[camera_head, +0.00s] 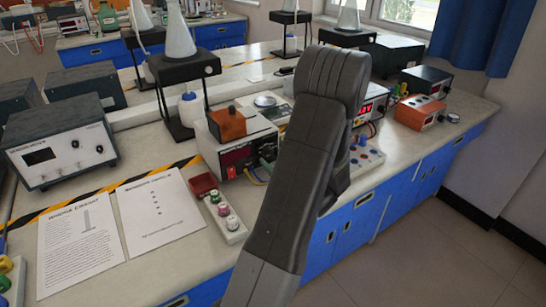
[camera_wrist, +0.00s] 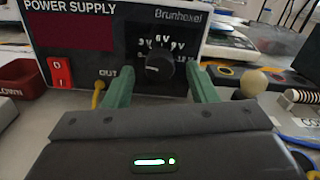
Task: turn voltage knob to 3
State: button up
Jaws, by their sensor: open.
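The power supply (camera_wrist: 215,50) fills the top of the wrist view, with a dark, blank red display and a red switch (camera_wrist: 61,74). Its round black voltage knob (camera_wrist: 158,68) sits among marks 3V, 6V and 9V, with another mark at the lower right partly hidden. I cannot tell clearly where its pointer is. My gripper (camera_wrist: 160,75) is open, its green fingers on the left and right of the knob; contact cannot be told. In the head view the power supply (camera_head: 236,150) stands left of my arm, which hides my gripper and the knob.
A red bin (camera_head: 203,186) and a strip of coloured terminals (camera_head: 226,218) lie in front of the supply. An orange box (camera_head: 227,124) is on top of it. Yellow wire runs from its OUT socket. Printed sheets (camera_head: 160,210) and a grey instrument (camera_head: 62,145) lie to the left.

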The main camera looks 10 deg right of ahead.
jog(key=shift+w+a, duration=0.2)
jog(key=shift+w, duration=0.35)
jog(key=c, duration=1)
jog(key=shift+m, duration=0.3)
jog(key=shift+o, duration=0.2)
jog(key=m+p, duration=0.1)
jog(key=m, duration=0.2)
jog(key=shift+m+p, duration=1)
jog(key=shift+m, duration=1)
